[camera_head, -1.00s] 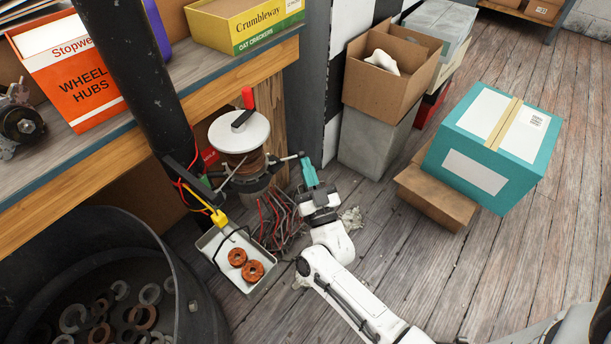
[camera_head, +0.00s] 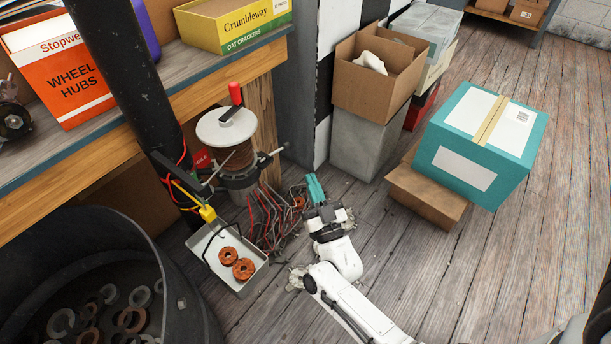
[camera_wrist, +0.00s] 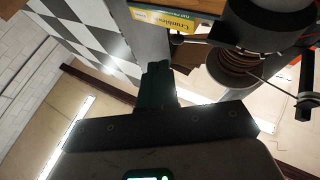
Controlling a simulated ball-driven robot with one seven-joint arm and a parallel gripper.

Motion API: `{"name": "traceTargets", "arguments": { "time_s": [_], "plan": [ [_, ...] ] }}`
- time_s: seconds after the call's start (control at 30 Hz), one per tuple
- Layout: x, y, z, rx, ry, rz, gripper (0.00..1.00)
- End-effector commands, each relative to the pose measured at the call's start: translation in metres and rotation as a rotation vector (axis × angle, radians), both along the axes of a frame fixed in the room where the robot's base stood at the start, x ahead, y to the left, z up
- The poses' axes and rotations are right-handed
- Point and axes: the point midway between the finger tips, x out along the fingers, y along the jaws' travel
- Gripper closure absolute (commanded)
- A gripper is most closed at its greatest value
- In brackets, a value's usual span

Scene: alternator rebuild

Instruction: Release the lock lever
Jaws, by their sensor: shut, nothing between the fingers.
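The winder (camera_head: 237,145) stands upright by the bench leg, with a white disc on top, a copper-coloured coil and a red-handled black crank.
A grey tray (camera_head: 250,281) with copper rings sits below the winder, beside a tangle of wires (camera_head: 272,215). A black tub (camera_head: 185,300) of rings is at lower left. A black post (camera_head: 120,75) stands left.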

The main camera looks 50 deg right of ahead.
Motion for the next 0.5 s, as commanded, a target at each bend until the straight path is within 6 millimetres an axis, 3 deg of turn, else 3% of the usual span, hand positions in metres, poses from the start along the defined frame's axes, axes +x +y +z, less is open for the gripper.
{"name": "traceTargets", "arguments": {
  "time_s": [0.3,0.5],
  "plan": [
    [-0.046,0.011,-0.025,0.001,0.003,0.001,1.00],
    [-0.059,0.014,-0.031,0.002,0.001,0.000,1.00]
  ]
}}
